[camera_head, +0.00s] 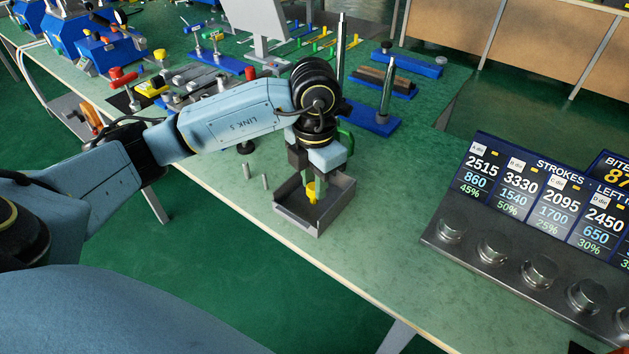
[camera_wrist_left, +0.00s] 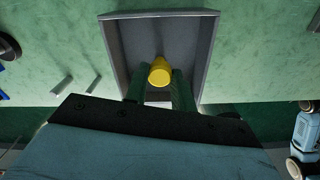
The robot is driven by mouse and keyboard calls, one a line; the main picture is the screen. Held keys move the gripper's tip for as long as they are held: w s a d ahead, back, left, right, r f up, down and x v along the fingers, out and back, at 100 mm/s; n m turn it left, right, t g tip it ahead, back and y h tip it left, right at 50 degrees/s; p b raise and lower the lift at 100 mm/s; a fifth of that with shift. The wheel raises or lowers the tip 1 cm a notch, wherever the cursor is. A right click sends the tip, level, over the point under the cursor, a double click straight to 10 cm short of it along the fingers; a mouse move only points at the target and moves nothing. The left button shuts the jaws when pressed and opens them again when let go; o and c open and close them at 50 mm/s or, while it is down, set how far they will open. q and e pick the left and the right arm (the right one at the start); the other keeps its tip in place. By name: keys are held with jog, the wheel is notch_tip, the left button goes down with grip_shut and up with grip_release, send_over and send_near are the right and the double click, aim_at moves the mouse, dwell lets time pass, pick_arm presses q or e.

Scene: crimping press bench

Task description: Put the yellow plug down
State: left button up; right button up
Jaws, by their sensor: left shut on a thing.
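The yellow plug (camera_head: 311,192) is between the fingers of my left gripper (camera_head: 313,184), over the inside of a grey open tray (camera_head: 327,211) near the bench's front edge. In the left wrist view, the yellow plug (camera_wrist_left: 159,72) shows between the two green fingertips (camera_wrist_left: 160,88), with the walls of the tray (camera_wrist_left: 112,42) around it. My left gripper is shut on the plug. Whether the plug touches the tray floor I cannot tell. My right gripper is not in view.
Two small grey pegs (camera_head: 265,182) stand on the green bench (camera_head: 400,240) left of the tray. A blue base with a tall metal post (camera_head: 386,98) stands behind. A panel with knobs and a display (camera_head: 540,200) fills the right. The bench between tray and panel is clear.

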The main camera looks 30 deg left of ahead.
pick_arm(q)
jog(key=shift+f, duration=0.1)
jog(key=o, duration=1)
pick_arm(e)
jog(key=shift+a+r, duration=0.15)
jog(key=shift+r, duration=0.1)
pick_arm(q)
jog(key=shift+r, duration=0.2)
jog(key=shift+r+p, duration=1.7)
jog(key=shift+r, duration=4.3)
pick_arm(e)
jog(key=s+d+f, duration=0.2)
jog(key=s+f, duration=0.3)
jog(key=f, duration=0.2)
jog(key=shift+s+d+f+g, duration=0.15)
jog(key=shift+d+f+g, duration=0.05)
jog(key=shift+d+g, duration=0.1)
pick_arm(q)
jog(key=shift+d, duration=0.1)
